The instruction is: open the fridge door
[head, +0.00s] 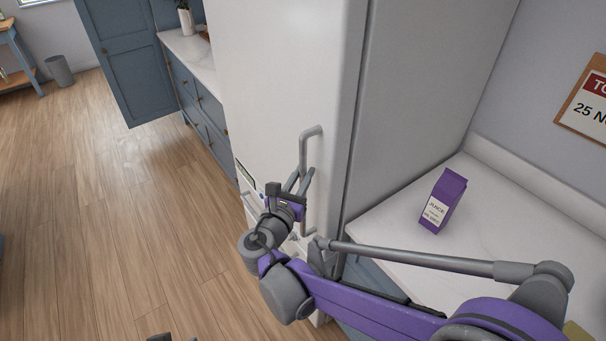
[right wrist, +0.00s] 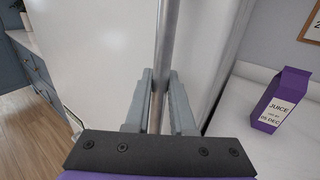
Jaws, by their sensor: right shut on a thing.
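The white fridge door (head: 275,95) faces left in the head view, and I see no gap along its edge. Its grey vertical bar handle (head: 311,133) is on the right part of the door. My right gripper (head: 304,182) is at the handle, with its fingers on both sides of the bar. In the right wrist view the handle (right wrist: 166,40) runs down between the two fingers of the right gripper (right wrist: 160,95), which is shut on it. The door (right wrist: 105,50) fills the middle behind it. My left gripper does not show clearly in either view.
A purple juice carton (head: 442,201) stands on the white counter (head: 390,222) right of the fridge. Blue cabinets (head: 200,105) stand beyond the fridge, one tall door (head: 135,70) standing out. The wooden floor (head: 120,210) in front of the fridge is clear. A grey bin (head: 60,71) stands far left.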

